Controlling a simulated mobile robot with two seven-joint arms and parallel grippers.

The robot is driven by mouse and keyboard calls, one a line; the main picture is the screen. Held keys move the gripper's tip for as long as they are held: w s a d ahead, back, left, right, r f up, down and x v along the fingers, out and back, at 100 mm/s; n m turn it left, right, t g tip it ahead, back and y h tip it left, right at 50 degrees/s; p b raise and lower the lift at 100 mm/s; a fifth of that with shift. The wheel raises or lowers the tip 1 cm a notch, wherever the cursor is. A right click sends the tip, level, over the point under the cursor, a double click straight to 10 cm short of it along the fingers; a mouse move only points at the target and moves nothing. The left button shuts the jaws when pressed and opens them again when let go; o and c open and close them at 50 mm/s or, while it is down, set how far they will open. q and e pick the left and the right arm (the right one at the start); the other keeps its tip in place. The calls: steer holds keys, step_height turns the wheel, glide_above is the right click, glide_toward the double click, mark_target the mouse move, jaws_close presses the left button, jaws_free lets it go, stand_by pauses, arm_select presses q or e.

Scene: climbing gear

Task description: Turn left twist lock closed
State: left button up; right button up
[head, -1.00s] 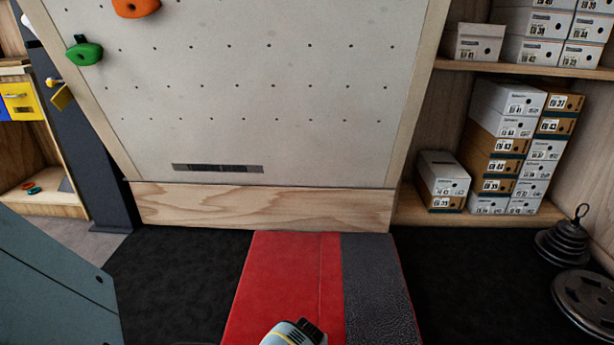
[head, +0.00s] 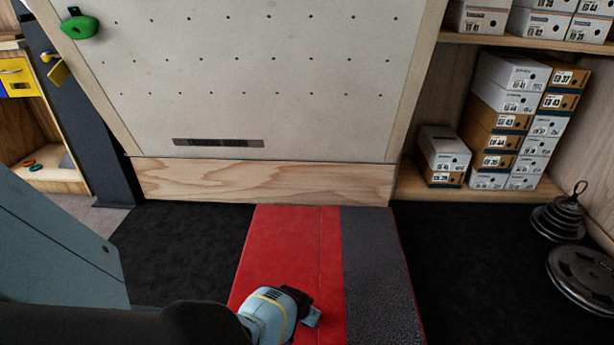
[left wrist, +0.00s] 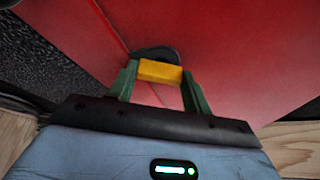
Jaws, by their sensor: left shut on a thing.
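My left gripper (head: 306,304) is low over the red panel of the mat in the head view, its arm coming in from the lower left. In the left wrist view the green fingers of my left gripper (left wrist: 160,80) are shut on a small yellow block (left wrist: 160,71). A dark rounded piece (left wrist: 155,52) sits right behind the block, against the red surface. I cannot tell for sure whether the block is the left twist lock. In the head view my gripper hides what it holds. My right gripper is in neither view.
The red and grey mat (head: 377,265) lies before a climbing wall (head: 260,110) with a wooden kickboard (head: 262,182). Shoe boxes (head: 505,110) fill shelves at right. Weight plates (head: 583,278) lie at far right. A yellow tag (head: 59,72) hangs by the dark post (head: 85,120).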

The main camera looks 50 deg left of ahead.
arm_select(q)
steer(key=shift+s+a+f+m+h, duration=0.15)
steer(key=shift+m+h, duration=0.25)
steer(key=shift+m, duration=0.6)
steer(key=m+h+b, duration=0.1)
steer(key=m+b, duration=0.1)
steer(key=shift+a+m, duration=0.1)
steer(key=shift+m, duration=0.3)
steer(key=m+h+b, duration=0.2)
steer(key=m+b, duration=0.2)
steer(key=m, duration=0.1)
steer(key=shift+a, duration=0.1)
steer(key=shift+m+g+h+b, duration=0.3)
steer(key=shift+m+b, duration=0.7)
steer(key=shift+b, duration=0.25)
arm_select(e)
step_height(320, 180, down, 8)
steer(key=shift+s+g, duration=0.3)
arm_select(q)
steer(key=shift+m, duration=0.3)
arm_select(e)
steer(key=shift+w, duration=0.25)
